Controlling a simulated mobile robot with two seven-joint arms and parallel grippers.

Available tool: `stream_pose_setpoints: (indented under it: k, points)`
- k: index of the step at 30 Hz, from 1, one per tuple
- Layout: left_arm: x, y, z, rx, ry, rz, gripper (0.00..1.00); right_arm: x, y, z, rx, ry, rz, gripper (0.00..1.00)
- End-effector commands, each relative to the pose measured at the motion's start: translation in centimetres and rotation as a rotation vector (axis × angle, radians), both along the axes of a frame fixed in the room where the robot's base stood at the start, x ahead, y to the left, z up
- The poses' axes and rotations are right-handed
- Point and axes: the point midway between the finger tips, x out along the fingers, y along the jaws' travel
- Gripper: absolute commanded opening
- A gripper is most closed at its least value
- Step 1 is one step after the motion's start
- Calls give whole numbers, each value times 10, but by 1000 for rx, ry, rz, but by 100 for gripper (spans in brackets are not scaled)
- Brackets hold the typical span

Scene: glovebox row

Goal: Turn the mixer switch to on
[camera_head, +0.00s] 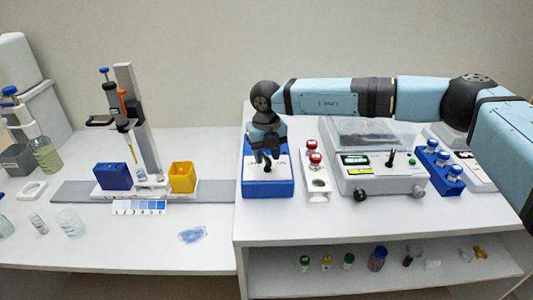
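The task's mixer is probably the blue box with a white top panel (283,188), on the white bench. Its switch is hidden or too small to make out under my gripper. My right gripper (267,163) points down over this panel, its dark fingertips at or just above the middle. I cannot tell whether the fingers touch anything or how far apart they are. My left gripper is not in view.
Right of the blue box stand a white rack with red-capped vials (315,158), a white instrument (370,183) with a small upright lever, and a blue vial rack (446,188). A pipette stand (140,120) is at left. A shelf below holds several small vials.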

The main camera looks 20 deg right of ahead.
Motion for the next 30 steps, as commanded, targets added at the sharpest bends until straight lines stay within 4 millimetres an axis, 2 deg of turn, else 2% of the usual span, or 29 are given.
stream_pose_setpoints:
  k: [4, 8, 18, 21, 25, 30]
  points:
    - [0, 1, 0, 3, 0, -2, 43, 0, 0, 5, 1, -2, 0, 38]
    - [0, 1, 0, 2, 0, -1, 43, 1, 0, 24, 1, -4, 0, 38]
    - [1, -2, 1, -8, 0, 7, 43, 1, 0, 100, 0, -3, 0, 38]
    - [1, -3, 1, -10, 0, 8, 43, 0, 0, 116, 1, -1, 0, 38]
    - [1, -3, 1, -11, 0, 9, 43, 0, 0, 131, 1, -2, 0, 38]
    - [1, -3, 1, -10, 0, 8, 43, 0, 0, 138, 0, 0, 0, 38]
